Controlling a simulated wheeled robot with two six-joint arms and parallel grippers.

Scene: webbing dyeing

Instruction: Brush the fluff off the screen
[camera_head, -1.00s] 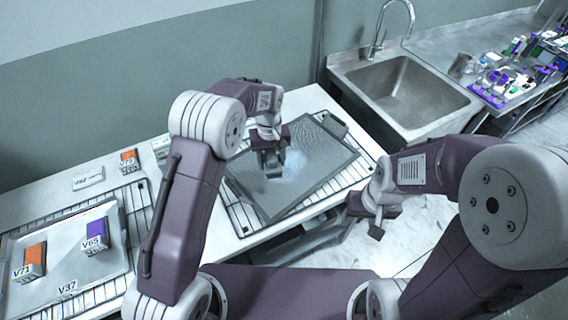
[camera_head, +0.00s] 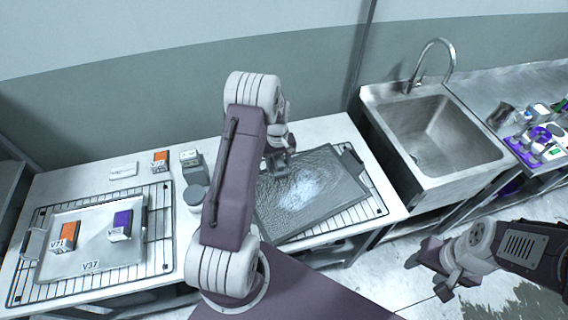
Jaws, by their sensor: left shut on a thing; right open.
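The dark grey screen (camera_head: 330,165) lies tilted in the picture on a wire rack, on the right part of the white table. A pale, whitish patch of fluff (camera_head: 300,191) spreads over its middle and left part. My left gripper (camera_head: 279,160) is over the screen's upper left edge, pointing down. It is shut on a small dark thing, probably the brush, mostly hidden by the gripper and arm. I cannot tell whether it touches the screen. My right gripper (camera_head: 441,272) is open and empty, off the table at the lower right, above the floor.
A tray (camera_head: 88,225) with an orange-and-dark block and a purple block sits on another rack (camera_head: 158,225) at left. A sink (camera_head: 432,130) adjoins the table's right side.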

